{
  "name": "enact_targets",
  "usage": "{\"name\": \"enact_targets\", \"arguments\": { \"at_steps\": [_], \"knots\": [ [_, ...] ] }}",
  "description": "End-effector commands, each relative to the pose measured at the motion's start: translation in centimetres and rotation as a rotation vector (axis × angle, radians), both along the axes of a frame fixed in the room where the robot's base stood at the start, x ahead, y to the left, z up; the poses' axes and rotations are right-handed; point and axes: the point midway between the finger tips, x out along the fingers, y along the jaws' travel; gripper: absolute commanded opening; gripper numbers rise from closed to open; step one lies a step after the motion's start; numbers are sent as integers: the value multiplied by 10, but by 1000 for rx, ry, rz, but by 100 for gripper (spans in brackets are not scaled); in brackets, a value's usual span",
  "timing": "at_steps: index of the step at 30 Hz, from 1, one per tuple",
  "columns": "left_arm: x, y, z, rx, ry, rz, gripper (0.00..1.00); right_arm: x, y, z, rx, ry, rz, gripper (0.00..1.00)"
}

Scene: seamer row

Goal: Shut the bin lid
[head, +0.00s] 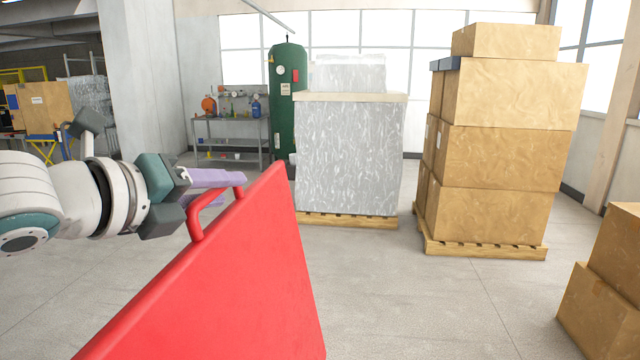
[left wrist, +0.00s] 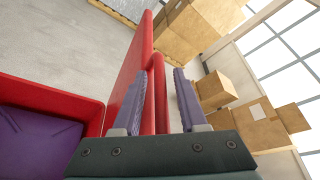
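The red bin lid (head: 235,275) stands raised and tilted in the head view, with a red bar handle (head: 198,222) on its left face. The lid (left wrist: 130,85) and handle (left wrist: 160,95) also show in the left wrist view. My left gripper (head: 222,184) is at the handle. Its purple fingers lie on either side of the bar, with a visible gap by the right finger, so it looks open around the handle. The red bin (left wrist: 50,93), purple inside, shows at the left of the wrist view. My right gripper is out of view.
Stacked cardboard boxes (head: 505,95) stand on a pallet (head: 485,250) at the right. A wrapped load (head: 348,155) on a pallet and a green tank (head: 288,85) stand behind the lid. More boxes (head: 610,270) are at the near right. The floor between is clear.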

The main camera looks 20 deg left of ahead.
Motion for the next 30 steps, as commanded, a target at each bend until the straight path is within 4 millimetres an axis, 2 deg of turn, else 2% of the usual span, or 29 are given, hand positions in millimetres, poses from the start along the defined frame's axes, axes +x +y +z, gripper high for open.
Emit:
{"name": "enact_targets", "arguments": {
  "at_steps": [2,10,30],
  "knots": [
    [0,0,0,0,0,0,31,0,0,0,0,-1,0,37],
    [0,0,0,0,0,0,1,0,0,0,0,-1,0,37],
    [0,0,0,0,0,0,0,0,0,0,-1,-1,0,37]
  ]
}}
